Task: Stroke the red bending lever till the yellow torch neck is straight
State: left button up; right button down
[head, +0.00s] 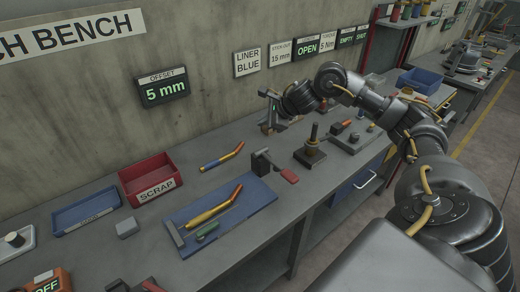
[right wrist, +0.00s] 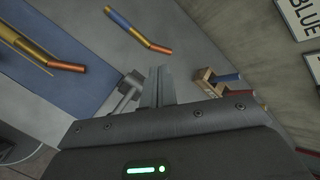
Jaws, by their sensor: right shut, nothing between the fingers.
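The yellow torch (head: 208,213) lies on a blue mat (head: 255,193) on the bench. Its orange neck (head: 236,193) is bent up at an angle to the handle. The torch also shows at the left of the right wrist view (right wrist: 22,44), neck bent. The red lever (head: 290,176) sticks out to the right from a dark block (head: 262,162) at the mat's back right corner. My right gripper (head: 268,108) is above the back of the bench, behind the lever and apart from it. Its fingers (right wrist: 158,85) are shut and empty. My left gripper is out of view.
A blue-and-orange torch (head: 222,157) lies behind the mat. A red scrap bin (head: 147,178) and blue tray (head: 86,210) stand left. A dark post on a base (head: 311,148) stands right of the lever. A small tan holder (right wrist: 212,82) is near my right fingers.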

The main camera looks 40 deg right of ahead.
aim_at(264, 152)
notch_tip(264, 152, down, 9)
jog(key=b, duration=0.7)
jog(key=shift+r, duration=0.1)
dwell(1.7)
jog(key=shift+f+b, duration=0.45)
jog(key=shift+b, duration=0.05)
jog(key=shift+f, duration=0.25)
dwell(0.6)
